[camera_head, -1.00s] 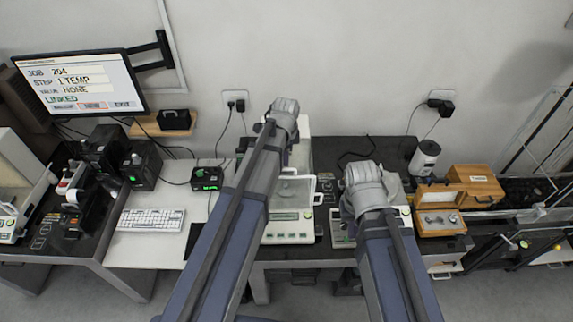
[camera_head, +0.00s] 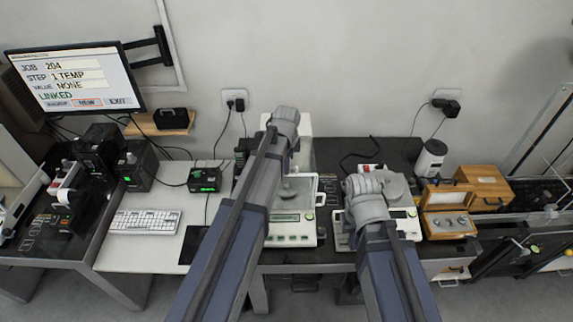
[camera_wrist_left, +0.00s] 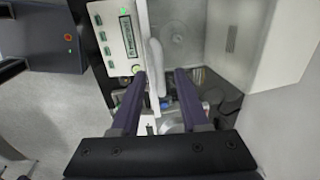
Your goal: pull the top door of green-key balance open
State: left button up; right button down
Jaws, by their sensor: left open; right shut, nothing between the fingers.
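The green-key balance (camera_head: 290,229) stands on the dark bench in the middle, its white front carrying a display and green keys. Its front also shows in the left wrist view (camera_wrist_left: 117,35). Behind it is a clear chamber with a pale-framed panel; a pale bar-shaped handle (camera_wrist_left: 155,66) lies along it. My left gripper (camera_wrist_left: 160,88) is open, with the handle's end between its fingertips; contact cannot be told. In the head view its fingers are hidden behind my left arm. My right gripper (camera_head: 362,195) hangs beside and over the neighbouring balance, its fingers largely hidden.
A second balance (camera_head: 405,222) stands close on the right, followed by wooden boxes (camera_head: 448,222). A keyboard (camera_head: 145,221) and a small black device with a green display (camera_head: 204,180) are on the left. The wall closes off the back.

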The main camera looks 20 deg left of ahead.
pick_arm(q)
grip_shut()
dwell(1.3)
